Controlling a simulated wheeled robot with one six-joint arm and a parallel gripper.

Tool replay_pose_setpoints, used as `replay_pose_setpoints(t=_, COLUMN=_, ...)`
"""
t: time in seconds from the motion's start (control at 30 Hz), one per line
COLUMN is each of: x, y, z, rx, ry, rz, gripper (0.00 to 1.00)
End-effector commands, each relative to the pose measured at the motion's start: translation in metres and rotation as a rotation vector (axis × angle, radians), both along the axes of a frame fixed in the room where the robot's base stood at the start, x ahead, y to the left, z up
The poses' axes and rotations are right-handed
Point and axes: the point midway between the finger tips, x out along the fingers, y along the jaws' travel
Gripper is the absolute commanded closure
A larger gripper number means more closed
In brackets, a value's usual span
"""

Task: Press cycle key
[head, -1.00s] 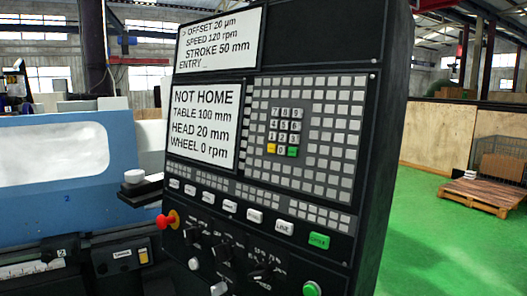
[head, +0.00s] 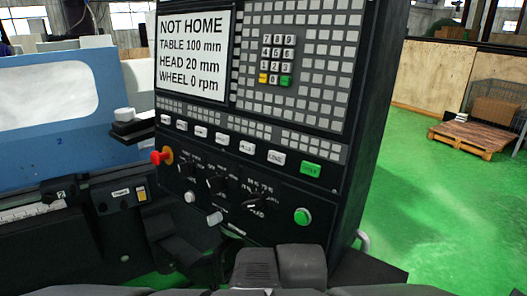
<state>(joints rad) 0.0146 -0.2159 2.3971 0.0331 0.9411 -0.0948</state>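The control panel (head: 345,150) of the grinder stands upright in the middle of the head view. A row of labelled keys runs below its keypad. At the right end of that row is a green key (head: 311,169), which looks like the cycle key; its lettering is too small to read surely. White keys, the nearest one (head: 277,157), are to its left. A round green button (head: 302,216) sits below it. Dark grey parts at the bottom edge look like my own arm; no gripper fingers show, and nothing of mine touches the panel.
A red stop button (head: 161,156) sticks out at the panel's left edge. Rotary knobs (head: 215,184) line the lower panel. The blue machine body (head: 55,150) is at left. A wooden pallet (head: 472,137) lies at far right. Green floor (head: 420,200) is open to the right.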

Motion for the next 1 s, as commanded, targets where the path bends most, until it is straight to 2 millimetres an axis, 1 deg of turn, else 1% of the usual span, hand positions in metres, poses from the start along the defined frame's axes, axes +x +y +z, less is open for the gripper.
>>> replay_pose_setpoints(t=0.03, x=0.0000, y=0.0000, z=0.0000, rx=0.000, ry=0.000, rz=0.000, gripper=0.53)
replay_pose_setpoints(t=0.17, x=0.0000, y=0.0000, z=0.0000, rx=0.000, ry=0.000, rz=0.000, gripper=0.79)
replay_pose_setpoints(t=0.2, x=0.0000, y=0.0000, z=0.0000, rx=0.000, ry=0.000, rz=0.000, gripper=0.87)
replay_pose_setpoints(t=0.27, x=0.0000, y=0.0000, z=0.0000, rx=0.000, ry=0.000, rz=0.000, gripper=0.98)
replay_pose_setpoints(t=0.3, x=0.0000, y=0.0000, z=0.0000, rx=0.000, ry=0.000, rz=0.000, gripper=1.00)
replay_pose_setpoints(t=1.0, x=0.0000, y=0.0000, z=0.0000, rx=0.000, ry=0.000, rz=0.000, gripper=1.00)
